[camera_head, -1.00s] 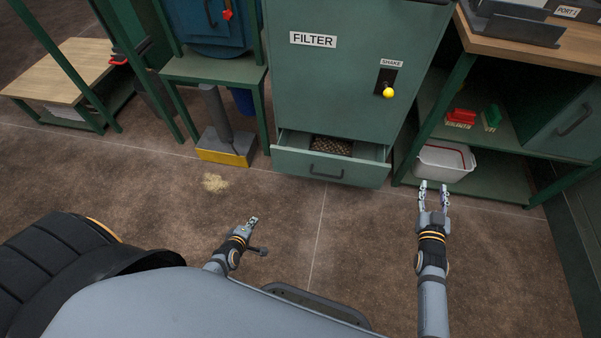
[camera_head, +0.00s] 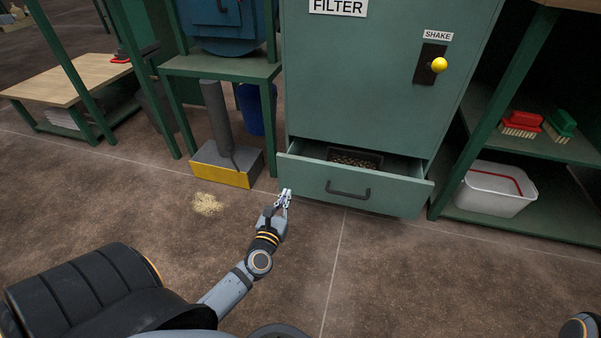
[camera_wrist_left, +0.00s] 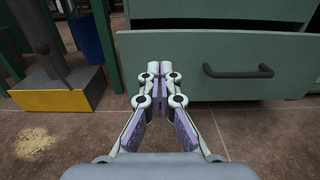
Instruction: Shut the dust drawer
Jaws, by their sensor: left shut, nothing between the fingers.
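The dust drawer (camera_head: 312,179) is the green drawer at the bottom of the filter cabinet (camera_head: 385,90). It is pulled out, and brown granular material shows in its tray (camera_head: 356,158). Its dark handle (camera_head: 348,194) is on the front; the drawer front (camera_wrist_left: 210,100) and handle (camera_wrist_left: 238,72) also show in the left wrist view. My left gripper (camera_head: 285,194) is shut and empty, at the left end of the drawer front, left of the handle. In the wrist view the fingertips (camera_wrist_left: 160,68) overlap the drawer's left part; contact cannot be told. My right gripper is out of view.
A grey and yellow foot pedal block (camera_head: 226,166) stands left of the drawer. A pale dust pile (camera_head: 208,204) lies on the floor. A shelf with a white bin (camera_head: 495,190) and brushes (camera_head: 523,123) is on the right. The floor before the drawer is clear.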

